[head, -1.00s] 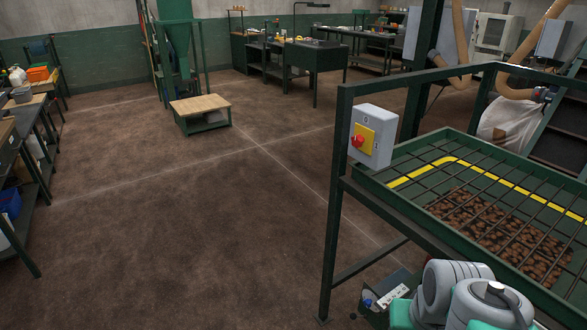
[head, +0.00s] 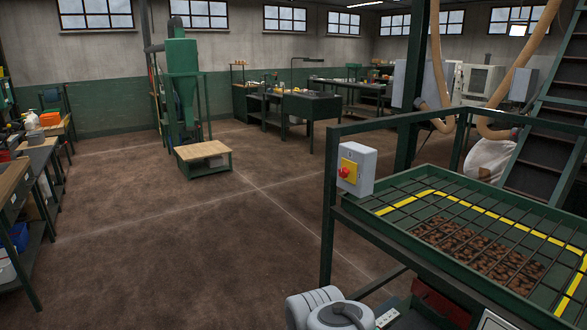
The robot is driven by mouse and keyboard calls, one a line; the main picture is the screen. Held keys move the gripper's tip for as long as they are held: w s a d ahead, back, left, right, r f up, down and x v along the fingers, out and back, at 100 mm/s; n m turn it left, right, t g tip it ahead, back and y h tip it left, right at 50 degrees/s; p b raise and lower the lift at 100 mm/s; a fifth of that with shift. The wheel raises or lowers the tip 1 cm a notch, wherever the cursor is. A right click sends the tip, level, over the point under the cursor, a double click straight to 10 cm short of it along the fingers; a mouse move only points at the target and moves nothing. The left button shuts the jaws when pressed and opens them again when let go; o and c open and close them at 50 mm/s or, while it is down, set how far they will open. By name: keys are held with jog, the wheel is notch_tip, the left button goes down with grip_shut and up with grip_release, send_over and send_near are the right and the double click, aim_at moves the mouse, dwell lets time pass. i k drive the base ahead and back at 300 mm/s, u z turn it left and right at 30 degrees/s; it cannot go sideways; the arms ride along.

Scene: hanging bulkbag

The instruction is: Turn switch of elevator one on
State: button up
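A grey switch box (head: 356,169) with a yellow plate and a red knob (head: 345,173) is fixed to the green frame's corner post, right of centre in the head view. The label on the box is too small to read, so I cannot tell whether it belongs to elevator one. My arm's grey rounded links (head: 330,310) show at the bottom edge, below and in front of the box. My gripper is out of view.
The green frame (head: 328,240) carries a tray with a grid over brown pieces. A low wooden-topped platform (head: 203,150) stands at the far centre-left, below a green hopper (head: 181,70). Workbenches line the left side and back. The brown floor between is clear.

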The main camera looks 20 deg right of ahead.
aim_at(344, 172)
jog(key=u, duration=0.35)
jog(key=i, duration=1.25)
jog(key=z, duration=0.05)
